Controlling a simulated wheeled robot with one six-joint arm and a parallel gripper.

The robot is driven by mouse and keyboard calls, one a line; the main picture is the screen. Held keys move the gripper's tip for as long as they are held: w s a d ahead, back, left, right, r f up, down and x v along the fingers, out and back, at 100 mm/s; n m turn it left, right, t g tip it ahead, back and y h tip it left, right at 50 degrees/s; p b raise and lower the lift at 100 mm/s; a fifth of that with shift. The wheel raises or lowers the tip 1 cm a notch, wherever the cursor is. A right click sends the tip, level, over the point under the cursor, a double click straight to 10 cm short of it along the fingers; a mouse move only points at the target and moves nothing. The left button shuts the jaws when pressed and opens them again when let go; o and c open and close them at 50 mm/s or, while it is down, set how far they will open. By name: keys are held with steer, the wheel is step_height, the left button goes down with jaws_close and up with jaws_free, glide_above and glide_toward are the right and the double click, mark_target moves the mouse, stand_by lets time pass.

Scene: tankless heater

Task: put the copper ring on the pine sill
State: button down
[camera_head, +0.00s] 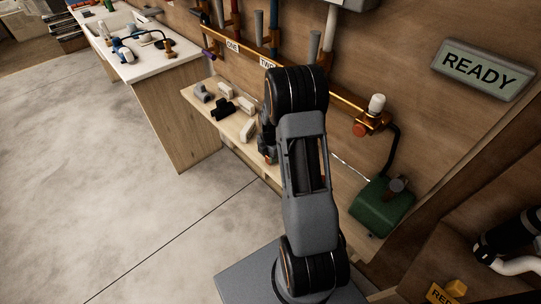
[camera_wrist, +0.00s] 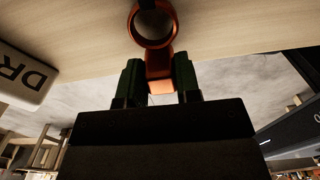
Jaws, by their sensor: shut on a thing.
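The copper ring shows in the wrist view with its short stem (camera_wrist: 159,66) between the two green fingers of my gripper (camera_wrist: 158,78). My gripper is shut on that stem, and the round loop stands out beyond the fingertips. The pine sill (camera_head: 232,123) is the pale wooden ledge along the wall in the head view. Pale wood, apparently the sill (camera_wrist: 240,25), lies behind the ring in the wrist view. I cannot tell whether the ring touches it. In the head view my arm hides part of the sill, and my gripper (camera_head: 267,148) is low beside it, mostly hidden.
Grey, black and white fittings (camera_head: 223,108) lie on the sill's left part. A white block (camera_wrist: 22,78) marked "DR" is left of the ring. A copper pipe (camera_head: 235,45) runs above the sill. A green box (camera_head: 382,208) is at right. The floor at left is clear.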

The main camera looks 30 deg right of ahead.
steer(key=shift+f+b, duration=0.3)
steer(key=shift+f, duration=0.15)
steer(key=c, duration=0.7)
jaws_free()
steer(key=shift+c, duration=0.2)
step_height(320, 180, up, 14)
